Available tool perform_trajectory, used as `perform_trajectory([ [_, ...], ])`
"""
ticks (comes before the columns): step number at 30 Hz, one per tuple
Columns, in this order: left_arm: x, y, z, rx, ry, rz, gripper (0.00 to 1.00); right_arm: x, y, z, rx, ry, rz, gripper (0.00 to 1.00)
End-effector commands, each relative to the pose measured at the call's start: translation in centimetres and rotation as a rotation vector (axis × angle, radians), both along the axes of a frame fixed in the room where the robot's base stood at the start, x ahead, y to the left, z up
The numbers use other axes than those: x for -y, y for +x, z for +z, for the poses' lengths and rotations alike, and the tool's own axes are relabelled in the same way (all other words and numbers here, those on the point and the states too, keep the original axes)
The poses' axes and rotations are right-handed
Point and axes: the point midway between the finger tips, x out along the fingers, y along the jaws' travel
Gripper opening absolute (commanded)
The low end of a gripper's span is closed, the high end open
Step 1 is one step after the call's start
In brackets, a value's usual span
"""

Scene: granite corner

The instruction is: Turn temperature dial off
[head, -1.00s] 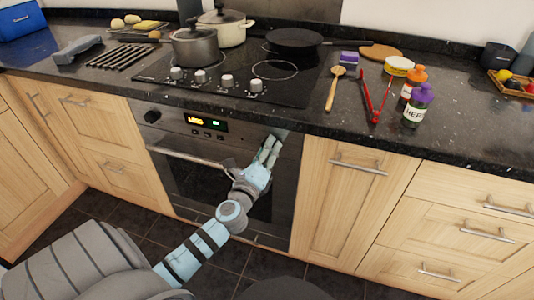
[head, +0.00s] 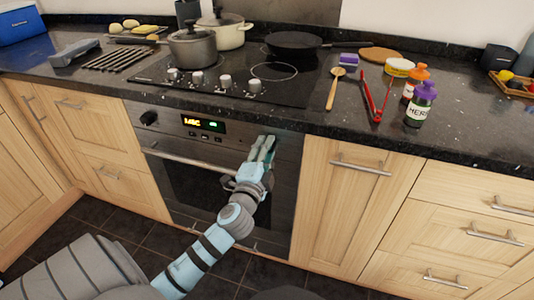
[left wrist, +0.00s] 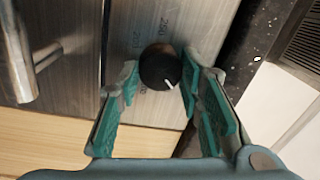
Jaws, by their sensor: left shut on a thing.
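The temperature dial (left wrist: 160,67), a round black knob, sits on the oven's steel control panel (left wrist: 181,22). Its white pointer line faces the lower right in the left wrist view, and printed numbers, one like 200, show near it. My left gripper (left wrist: 158,72) has a green-padded finger on each side of the dial and is shut on it. In the head view my left gripper (head: 262,147) is at the right end of the panel and hides the dial. My right gripper is not in view.
A second black dial (head: 148,118) and a lit display (head: 203,124) are on the panel. The oven door handle (head: 185,158) runs below. The dark worktop (head: 300,118) overhangs above, with a hob, pots and bottles on it.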

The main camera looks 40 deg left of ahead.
Motion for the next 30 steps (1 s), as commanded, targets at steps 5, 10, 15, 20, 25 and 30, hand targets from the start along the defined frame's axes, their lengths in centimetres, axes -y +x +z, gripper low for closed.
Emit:
perform_trajectory([
  [5,0.0,0.0,0.0,0.054,-0.153,0.000,0.06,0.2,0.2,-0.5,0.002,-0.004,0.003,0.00],
  [10,0.0,0.0,0.0,0.106,-0.305,0.000,0.06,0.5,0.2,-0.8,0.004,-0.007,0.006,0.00],
  [15,0.0,0.0,0.1,0.156,-0.448,-0.001,0.06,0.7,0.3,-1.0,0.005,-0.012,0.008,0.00],
  [20,0.0,0.0,0.2,0.194,-0.560,0.000,0.06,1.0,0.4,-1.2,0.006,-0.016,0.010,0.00],
  [25,0.0,0.0,0.2,0.224,-0.644,0.000,0.06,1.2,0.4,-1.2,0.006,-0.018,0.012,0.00],
  [30,0.0,0.0,0.2,0.242,-0.696,0.000,0.06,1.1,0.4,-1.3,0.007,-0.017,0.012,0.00],
])
